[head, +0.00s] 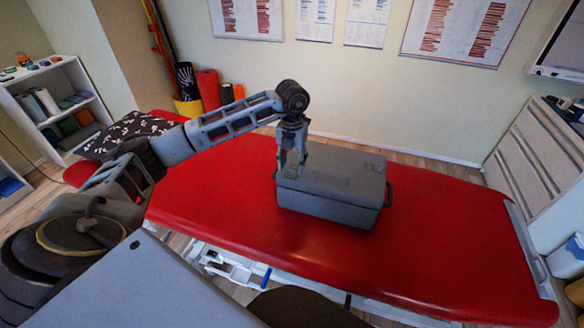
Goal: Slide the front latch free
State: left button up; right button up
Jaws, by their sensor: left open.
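A grey lidded case (327,208) stands on the red treatment table (440,230), with its lid (345,172) down. A dark handle (388,195) shows on its right end. My left gripper (291,168) points down at the left end of the case, its fingers open. It overlaps the case's left edge in the picture; I cannot tell whether it touches. The front latch is too small or too dark to make out on the case's near face. My right gripper is not in view.
The red table top is clear to the right and left of the case. A patterned pillow (122,133) lies at the far left. A white shelf (60,95) stands at the left wall, and a drawer cabinet (535,160) stands at the right.

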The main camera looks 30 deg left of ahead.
aim_at(292, 173)
pick_arm(q)
jog(key=shift+f, duration=1.25)
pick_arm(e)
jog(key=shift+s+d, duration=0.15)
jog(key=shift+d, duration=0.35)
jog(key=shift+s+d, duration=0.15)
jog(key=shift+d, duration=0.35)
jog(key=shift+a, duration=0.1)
pick_arm(q)
jog(key=shift+c, duration=0.4)
grip_shut()
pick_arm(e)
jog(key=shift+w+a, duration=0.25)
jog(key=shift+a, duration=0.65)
